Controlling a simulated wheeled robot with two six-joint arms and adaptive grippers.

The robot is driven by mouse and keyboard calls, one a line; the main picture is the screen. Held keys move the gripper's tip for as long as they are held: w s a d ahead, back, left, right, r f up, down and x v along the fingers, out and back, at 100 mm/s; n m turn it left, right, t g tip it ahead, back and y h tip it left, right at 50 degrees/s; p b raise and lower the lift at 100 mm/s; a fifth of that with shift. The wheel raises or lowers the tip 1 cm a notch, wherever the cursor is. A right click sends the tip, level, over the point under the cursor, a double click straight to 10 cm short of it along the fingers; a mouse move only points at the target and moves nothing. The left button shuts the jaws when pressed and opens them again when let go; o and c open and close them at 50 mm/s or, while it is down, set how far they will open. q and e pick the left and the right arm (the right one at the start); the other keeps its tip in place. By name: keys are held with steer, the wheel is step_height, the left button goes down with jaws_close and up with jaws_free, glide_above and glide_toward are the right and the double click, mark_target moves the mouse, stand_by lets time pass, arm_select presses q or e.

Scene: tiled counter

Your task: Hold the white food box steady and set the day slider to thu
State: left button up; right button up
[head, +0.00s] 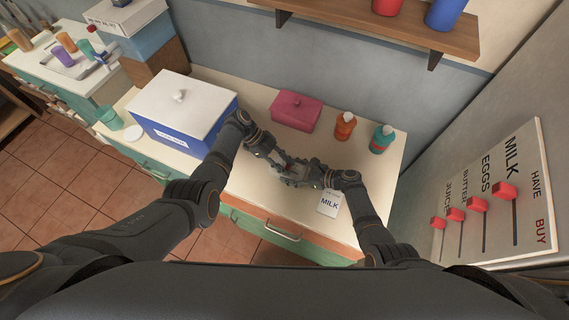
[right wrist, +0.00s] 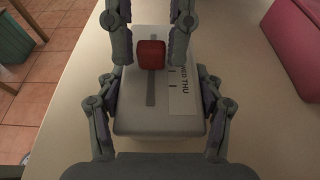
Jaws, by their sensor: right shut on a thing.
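The white food box (right wrist: 130,118) lies on the counter in the right wrist view; grippers mostly hide it in the head view. A red slider knob (right wrist: 151,54) stands in a dark slot on its top. A label beside the slot (right wrist: 183,88) reads THU, with a partly covered word above it, apparently WED. The knob sits farther up the slot than THU. My right gripper (right wrist: 158,132) is shut on the box's sides; it also shows in the head view (head: 287,176). My left gripper (right wrist: 152,50) has a finger on each side of the knob, apparently with narrow gaps.
A blue box with white lid (head: 178,108) stands left of the grippers. A pink box (head: 297,110), an orange bottle (head: 345,126) and a teal bottle (head: 381,139) stand behind. A MILK card (head: 329,204) lies near the front edge. A slider board (head: 495,200) is at the right.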

arm_select(q)
jaws_close()
arm_select(e)
steer(key=shift+f, duration=0.1)
arm_select(q)
steer(key=shift+s+d, duration=0.1)
steer(key=shift+s+d, duration=0.3)
steer(key=shift+d, duration=0.3)
steer(key=shift+s+d, duration=0.25)
steer(key=shift+d, duration=0.35)
steer(key=o, duration=0.5)
jaws_free()
steer(key=shift+w, duration=0.1)
steer(key=v, duration=1.2)
steer(key=shift+a, duration=0.1)
